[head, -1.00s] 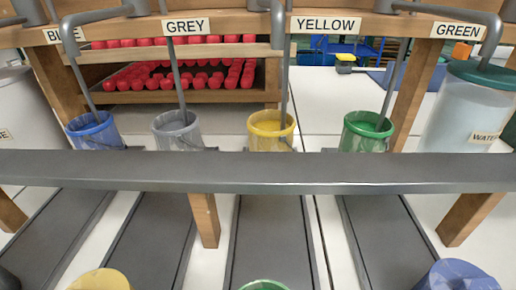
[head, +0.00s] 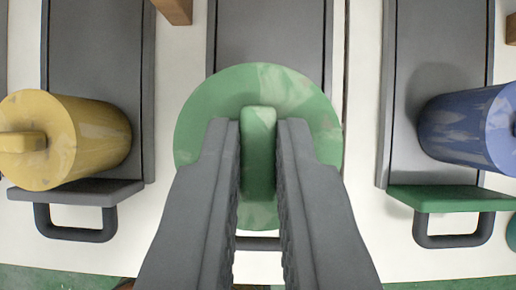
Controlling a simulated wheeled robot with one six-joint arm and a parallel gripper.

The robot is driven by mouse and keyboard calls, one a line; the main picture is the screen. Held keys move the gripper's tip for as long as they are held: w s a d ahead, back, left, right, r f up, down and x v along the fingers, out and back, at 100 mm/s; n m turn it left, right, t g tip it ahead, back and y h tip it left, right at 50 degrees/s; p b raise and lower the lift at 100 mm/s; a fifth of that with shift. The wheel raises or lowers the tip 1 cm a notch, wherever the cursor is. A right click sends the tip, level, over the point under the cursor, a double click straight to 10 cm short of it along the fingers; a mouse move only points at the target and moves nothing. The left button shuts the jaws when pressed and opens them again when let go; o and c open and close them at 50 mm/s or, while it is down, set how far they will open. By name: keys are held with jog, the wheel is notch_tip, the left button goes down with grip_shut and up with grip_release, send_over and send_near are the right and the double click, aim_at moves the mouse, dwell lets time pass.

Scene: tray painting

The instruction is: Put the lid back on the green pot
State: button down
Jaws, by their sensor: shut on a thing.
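The round green lid (head: 300,110), with paler streaks, is in the middle of the head view, seen from above. Its block-shaped green knob (head: 258,150) stands between the fingers of my gripper (head: 258,130). My gripper is shut on the knob, one dark finger on each side. The green pot cannot be made out; anything right under the lid is hidden by it. I cannot tell whether the lid rests on the pot or hangs above it.
A yellow lidded pot (head: 105,140) stands at the left, and a blue lidded pot (head: 455,130) at the right. Grey channels (head: 270,35) run up the picture behind them. A grey handle (head: 75,235) juts out at the left, and a green-topped ledge with a handle (head: 450,198) at the right.

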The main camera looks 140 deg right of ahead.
jog(key=shift+f, duration=1.95)
jog(key=shift+f, duration=0.2)
dwell(0.7)
jog(key=c, duration=0.9)
grip_release()
jog(key=shift+r, duration=3.5)
